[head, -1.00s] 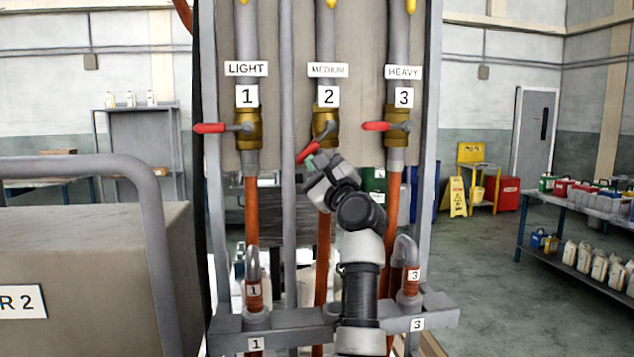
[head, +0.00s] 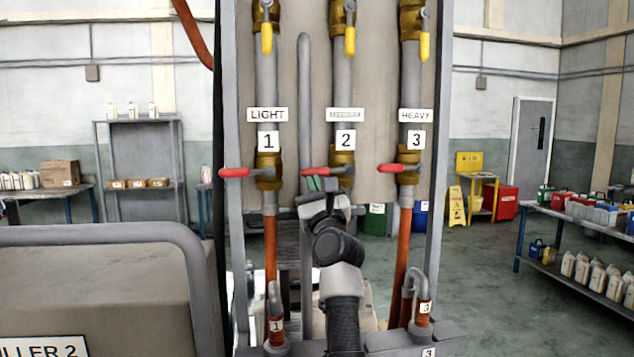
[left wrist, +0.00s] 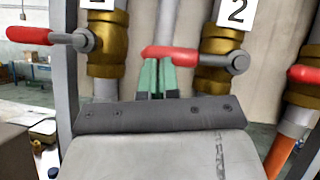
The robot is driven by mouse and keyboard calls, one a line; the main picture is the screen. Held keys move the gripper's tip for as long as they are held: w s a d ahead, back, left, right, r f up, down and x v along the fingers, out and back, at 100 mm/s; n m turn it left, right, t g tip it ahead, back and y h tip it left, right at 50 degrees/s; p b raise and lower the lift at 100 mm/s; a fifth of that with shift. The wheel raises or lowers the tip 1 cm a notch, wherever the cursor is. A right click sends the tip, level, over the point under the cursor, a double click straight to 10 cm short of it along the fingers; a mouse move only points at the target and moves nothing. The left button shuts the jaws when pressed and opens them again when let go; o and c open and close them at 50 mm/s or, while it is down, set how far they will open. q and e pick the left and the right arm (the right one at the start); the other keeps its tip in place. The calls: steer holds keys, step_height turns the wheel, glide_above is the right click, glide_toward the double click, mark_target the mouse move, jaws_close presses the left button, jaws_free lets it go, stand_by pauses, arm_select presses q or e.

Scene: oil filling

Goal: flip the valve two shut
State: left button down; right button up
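Valve two (head: 343,163) is a brass valve under the "2" label on the middle pipe. Its red handle (head: 314,174) points left, level, like those of valves 1 and 3. In the left wrist view the handle (left wrist: 170,55) crosses just above my green fingertips. My left gripper (head: 313,184) is right below the handle, its fingers close together with only a narrow gap and nothing seen between them. The fingertips look to be at the handle's underside; whether they touch it is unclear. My right gripper is out of view.
Valve 1 (head: 268,168) and valve 3 (head: 409,165) stand on either side, with red handles pointing left. Yellow-handled valves (head: 349,38) sit higher on the pipes. A grey upright tube (head: 305,110) runs between pipes 1 and 2.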

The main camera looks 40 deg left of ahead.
arm_select(q)
steer(key=shift+a+r, duration=0.1)
steer(key=shift+a, duration=0.05)
stand_by(0.5)
steer(key=a+f+b+v, duration=0.2)
steer(key=b+v, duration=0.5)
steer(key=v, duration=0.6)
steer(key=shift+f, duration=0.2)
